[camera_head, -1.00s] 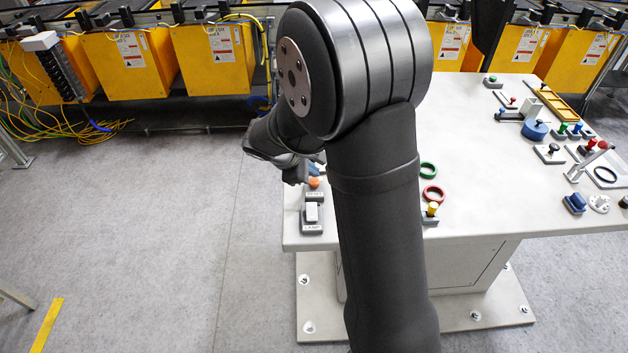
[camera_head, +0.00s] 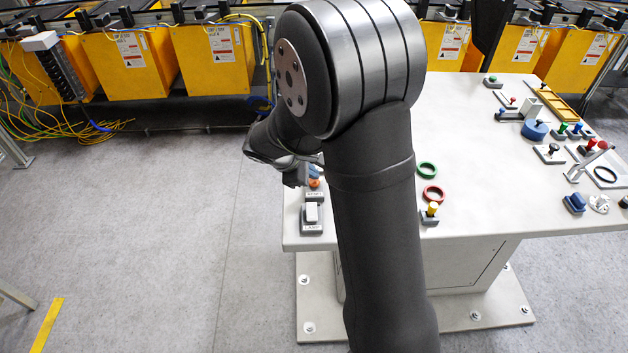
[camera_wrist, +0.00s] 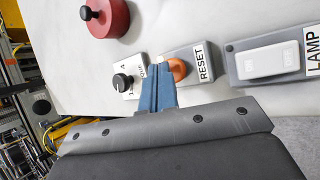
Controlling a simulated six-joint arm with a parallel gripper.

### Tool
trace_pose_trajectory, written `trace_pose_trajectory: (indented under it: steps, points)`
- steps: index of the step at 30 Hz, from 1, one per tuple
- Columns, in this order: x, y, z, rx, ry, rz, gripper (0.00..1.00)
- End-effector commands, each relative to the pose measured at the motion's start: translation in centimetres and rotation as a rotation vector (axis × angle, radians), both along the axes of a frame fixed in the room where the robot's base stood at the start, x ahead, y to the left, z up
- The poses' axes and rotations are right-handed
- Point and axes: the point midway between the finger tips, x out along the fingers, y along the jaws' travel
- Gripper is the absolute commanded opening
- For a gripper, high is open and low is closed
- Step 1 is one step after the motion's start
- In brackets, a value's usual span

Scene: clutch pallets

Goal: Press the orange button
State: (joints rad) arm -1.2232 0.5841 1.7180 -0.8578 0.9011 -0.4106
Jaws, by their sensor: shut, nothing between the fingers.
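The orange button (camera_wrist: 178,70) sits on a small grey base beside a RESET label (camera_wrist: 203,62) in the wrist view. In the head view the orange button (camera_head: 314,183) shows near the left edge of the white table, just below my wrist. My gripper (camera_wrist: 161,68) is shut and empty, with its blue fingers together. In the wrist view the fingertips are at the button's left side and hide part of it. I cannot tell whether they touch it. In the head view my arm hides much of the gripper.
A grey LAMP switch (camera_wrist: 268,60) with a white rocker is right of the button in the wrist view. A black knob on a plate (camera_wrist: 124,82) and a red round part (camera_wrist: 108,18) are to the left. Other controls stand across the white table (camera_head: 470,190).

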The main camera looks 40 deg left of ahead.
Motion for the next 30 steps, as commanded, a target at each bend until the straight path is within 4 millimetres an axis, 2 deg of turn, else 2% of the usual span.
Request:
trace_pose_trajectory:
  steps: [30]
  points:
    - [0.01, -0.01, -0.96, -0.001, -0.001, 0.0, 0.0]
